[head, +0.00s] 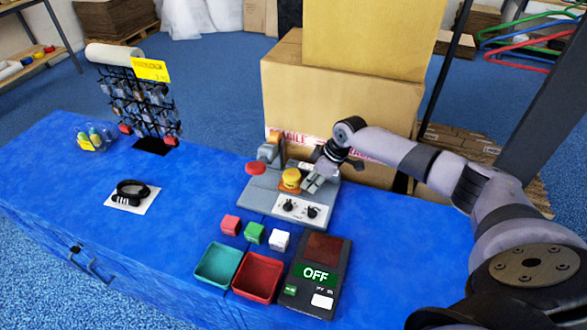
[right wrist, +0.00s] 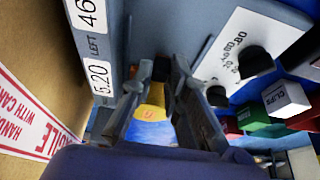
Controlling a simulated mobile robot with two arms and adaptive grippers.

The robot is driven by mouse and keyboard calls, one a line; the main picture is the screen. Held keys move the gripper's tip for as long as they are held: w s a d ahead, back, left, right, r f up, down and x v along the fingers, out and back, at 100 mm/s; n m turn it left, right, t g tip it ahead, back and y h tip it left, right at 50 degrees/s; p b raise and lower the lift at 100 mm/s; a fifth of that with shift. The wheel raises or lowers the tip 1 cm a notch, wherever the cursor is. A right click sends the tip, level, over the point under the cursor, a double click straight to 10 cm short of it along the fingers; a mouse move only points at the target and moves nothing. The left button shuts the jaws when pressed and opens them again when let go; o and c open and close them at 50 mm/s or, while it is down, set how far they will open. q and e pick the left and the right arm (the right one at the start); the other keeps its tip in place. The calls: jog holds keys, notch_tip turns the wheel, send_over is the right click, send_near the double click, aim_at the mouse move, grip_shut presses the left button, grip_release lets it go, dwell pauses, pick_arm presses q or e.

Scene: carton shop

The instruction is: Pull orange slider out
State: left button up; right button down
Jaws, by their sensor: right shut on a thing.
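The grey control panel (head: 265,195) stands on the blue table, with an orange block (head: 274,138) at its upper back and a red button (head: 255,168) at its left. A yellow-orange piece (head: 290,179) sits near its middle. My right gripper (head: 313,181) is low over the panel, just right of this piece. In the right wrist view, the two fingers (right wrist: 160,85) are close together, with the yellow-orange piece (right wrist: 155,95) showing between them. The fingers hide part of it, and I cannot tell whether it is the orange slider. My left gripper is not in view.
Cardboard boxes (head: 345,95) stand close behind the panel. In front are several small blocks, a green tray (head: 218,265), a red tray (head: 257,277) and a black device (head: 318,270) reading OFF.

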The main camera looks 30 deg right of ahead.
jog(key=shift+s+d+r+p, duration=0.1)
jog(key=shift+s+d+p, duration=0.3)
jog(key=shift+s+d, duration=0.8)
jog(key=shift+s, duration=0.25)
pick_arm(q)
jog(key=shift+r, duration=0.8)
pick_arm(e)
jog(key=shift+d, duration=0.1)
jog(key=c, duration=1.6)
grip_release()
jog(key=shift+o, duration=0.2)
